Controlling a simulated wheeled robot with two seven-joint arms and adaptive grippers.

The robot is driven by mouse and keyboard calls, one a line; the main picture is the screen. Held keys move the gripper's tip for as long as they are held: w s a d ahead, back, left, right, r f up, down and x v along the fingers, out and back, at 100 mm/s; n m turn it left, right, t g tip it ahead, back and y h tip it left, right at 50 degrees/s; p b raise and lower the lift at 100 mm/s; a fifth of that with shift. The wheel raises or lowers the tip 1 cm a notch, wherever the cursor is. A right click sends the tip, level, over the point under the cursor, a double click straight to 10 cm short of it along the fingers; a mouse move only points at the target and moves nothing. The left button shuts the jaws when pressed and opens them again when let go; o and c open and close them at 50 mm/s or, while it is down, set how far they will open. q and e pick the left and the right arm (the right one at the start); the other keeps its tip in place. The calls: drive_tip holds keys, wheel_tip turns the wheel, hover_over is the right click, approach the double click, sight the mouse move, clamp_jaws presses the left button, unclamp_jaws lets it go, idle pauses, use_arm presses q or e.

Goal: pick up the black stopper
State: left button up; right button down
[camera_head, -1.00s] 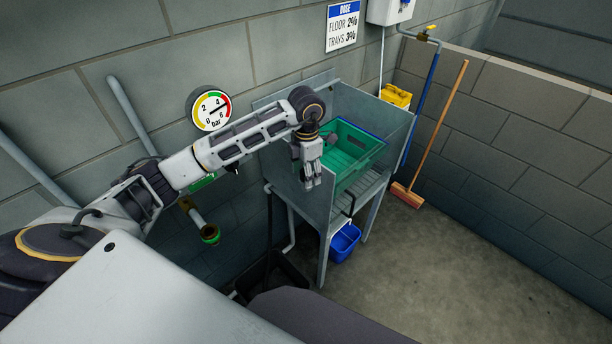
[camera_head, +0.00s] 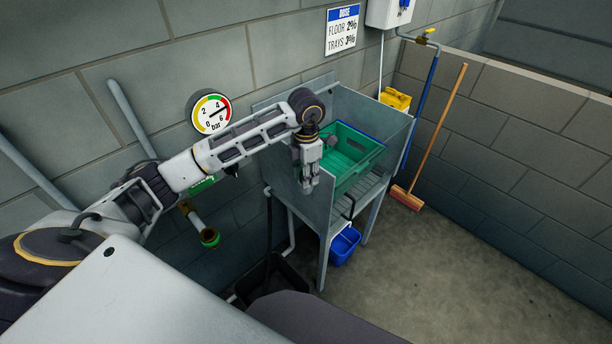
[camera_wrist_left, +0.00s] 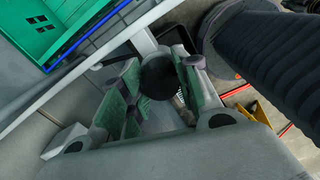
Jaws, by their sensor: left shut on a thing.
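My left gripper (camera_head: 309,182) hangs fingers down at the near left side of the metal sink stand in the head view. In the left wrist view its green-padded fingers (camera_wrist_left: 158,72) are closed on a round black thing, which I take for the black stopper (camera_wrist_left: 158,79). The stopper's lower part is hidden, and it is too small to make out in the head view. My right gripper is in neither view.
The metal sink (camera_head: 392,135) holds a green crate (camera_head: 352,165) and a blue-rimmed tray. A blue bucket (camera_head: 344,246) and a black bin (camera_head: 268,287) stand below. A broom (camera_head: 434,130) leans on the right wall. The floor to the right is clear.

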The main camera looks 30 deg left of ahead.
use_arm(q)
drive_tip(key=shift+r+b, duration=0.65)
drive_tip(key=shift+r, duration=4.2)
